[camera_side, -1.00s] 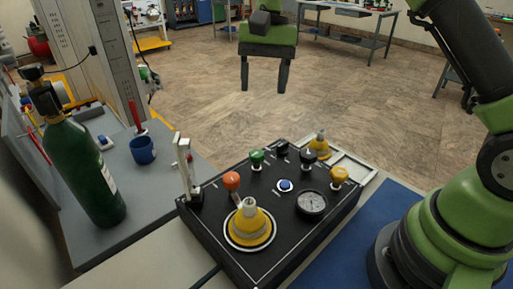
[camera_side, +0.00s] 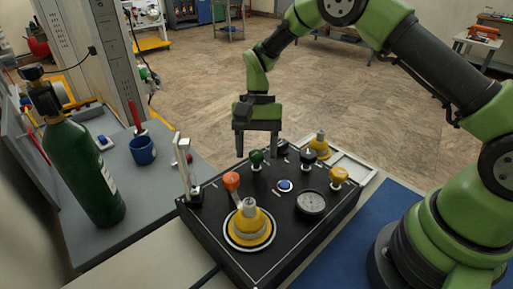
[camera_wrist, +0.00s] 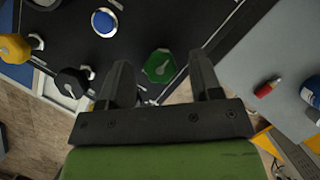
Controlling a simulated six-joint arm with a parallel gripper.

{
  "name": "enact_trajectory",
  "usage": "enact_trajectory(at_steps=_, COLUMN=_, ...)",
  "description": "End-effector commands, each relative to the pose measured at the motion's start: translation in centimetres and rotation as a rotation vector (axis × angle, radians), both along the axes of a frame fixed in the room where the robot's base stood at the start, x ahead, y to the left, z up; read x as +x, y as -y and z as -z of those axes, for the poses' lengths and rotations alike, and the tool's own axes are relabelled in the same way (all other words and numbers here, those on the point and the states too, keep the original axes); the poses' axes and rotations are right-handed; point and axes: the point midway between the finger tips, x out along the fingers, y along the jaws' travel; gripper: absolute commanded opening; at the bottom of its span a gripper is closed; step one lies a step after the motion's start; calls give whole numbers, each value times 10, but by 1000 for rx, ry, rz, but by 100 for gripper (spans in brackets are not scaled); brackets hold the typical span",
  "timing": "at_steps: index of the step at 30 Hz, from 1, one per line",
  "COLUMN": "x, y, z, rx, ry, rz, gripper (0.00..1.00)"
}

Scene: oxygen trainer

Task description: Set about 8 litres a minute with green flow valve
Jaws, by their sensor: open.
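The green flow valve (camera_side: 257,158) is a small green knob on the black trainer panel (camera_side: 225,243), near its far edge. My gripper (camera_side: 257,146) is above the far edge of the panel, with its fingers pointing down close to the green knob. In the wrist view the green knob (camera_wrist: 160,66) lies between and ahead of the two fingertips (camera_wrist: 162,75), with clear gaps on both sides. My gripper is open and empty. The clear flow tube (camera_side: 184,166) stands upright at the panel's left corner; its reading is too small to tell.
The panel also carries an orange knob (camera_side: 231,181), a black knob (camera_side: 308,157), a yellow knob (camera_side: 338,175), a blue button (camera_side: 285,185), a gauge (camera_side: 311,203) and a yellow cone (camera_side: 250,222). A green cylinder (camera_side: 85,175) and blue cup (camera_side: 143,149) stand at left.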

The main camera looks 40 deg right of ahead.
Motion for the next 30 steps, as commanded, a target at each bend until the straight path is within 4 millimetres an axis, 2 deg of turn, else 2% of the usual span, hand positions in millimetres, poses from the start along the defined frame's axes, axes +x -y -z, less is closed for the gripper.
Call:
enact_trajectory(at_steps=9, x=-1, y=-1, z=4, rx=-1, ry=1, rz=0, gripper=58)
enact_trajectory(at_steps=11, x=-1, y=-1, z=3, rx=-1, ry=1, rz=0, gripper=47)
enact_trajectory(at_steps=16, x=-1, y=-1, z=3, rx=-1, ry=1, rz=0, gripper=9)
enact_trajectory(at_steps=24, x=-1, y=-1, z=3, rx=0, ry=-1, rz=-20, gripper=9)
enact_trajectory(at_steps=30, x=-1, y=-2, z=4, rx=1, ry=-2, rz=-108, gripper=9)
